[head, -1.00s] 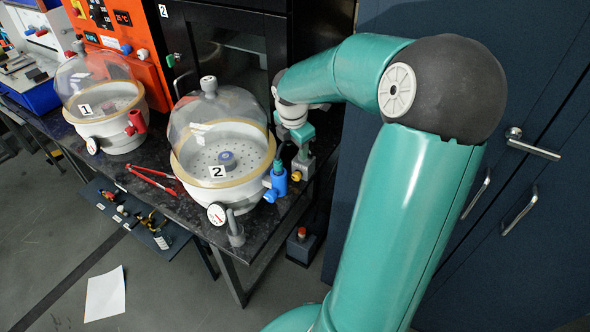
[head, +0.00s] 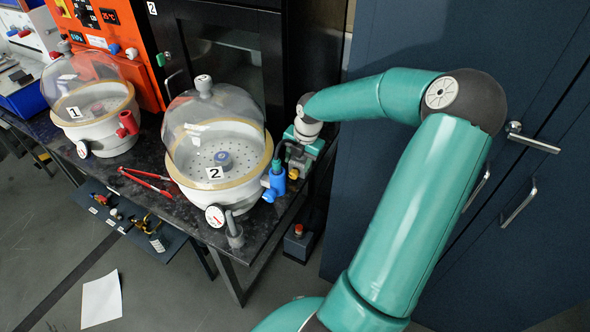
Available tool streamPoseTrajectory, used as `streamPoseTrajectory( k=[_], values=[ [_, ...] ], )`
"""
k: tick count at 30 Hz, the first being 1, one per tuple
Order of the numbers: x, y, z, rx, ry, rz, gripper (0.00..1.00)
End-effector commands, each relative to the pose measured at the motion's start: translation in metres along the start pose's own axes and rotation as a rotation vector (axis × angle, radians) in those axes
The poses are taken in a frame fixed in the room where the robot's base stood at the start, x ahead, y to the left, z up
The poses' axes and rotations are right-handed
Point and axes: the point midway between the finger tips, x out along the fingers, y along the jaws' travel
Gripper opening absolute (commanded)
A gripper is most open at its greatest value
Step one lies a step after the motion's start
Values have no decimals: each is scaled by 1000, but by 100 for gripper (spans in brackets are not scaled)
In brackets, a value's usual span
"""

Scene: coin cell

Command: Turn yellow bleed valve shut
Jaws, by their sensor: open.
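The small yellow bleed valve (head: 294,174) shows low on the near end of a grey and green pump-like unit (head: 298,160), at the right end of the dark bench. It is just right of the blue valve on dome 2. My gripper (head: 304,141) is over the back of that unit, above and slightly right of the yellow valve. It is open and appears empty. Its fingertips are too small and overlapped to make out, and I cannot tell whether they touch the unit. The valve's exact angle is too small to read.
Glass-domed vessel 2 (head: 218,135) stands close left, with a blue valve (head: 277,180) and a gauge (head: 215,216). Vessel 1 (head: 95,105) and red tongs (head: 146,181) are further left. A dark cabinet (head: 225,50) stands behind; blue lockers (head: 420,60) are right.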

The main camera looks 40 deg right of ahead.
Motion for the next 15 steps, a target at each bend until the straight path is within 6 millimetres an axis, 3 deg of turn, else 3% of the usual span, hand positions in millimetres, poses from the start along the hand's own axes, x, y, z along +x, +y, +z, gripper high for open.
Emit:
streamPoseTrajectory(
  k=[6,15],
  values=[
    [38,2,0,-1,2,0,49],
    [51,2,1,0,-1,0,49]
  ],
)
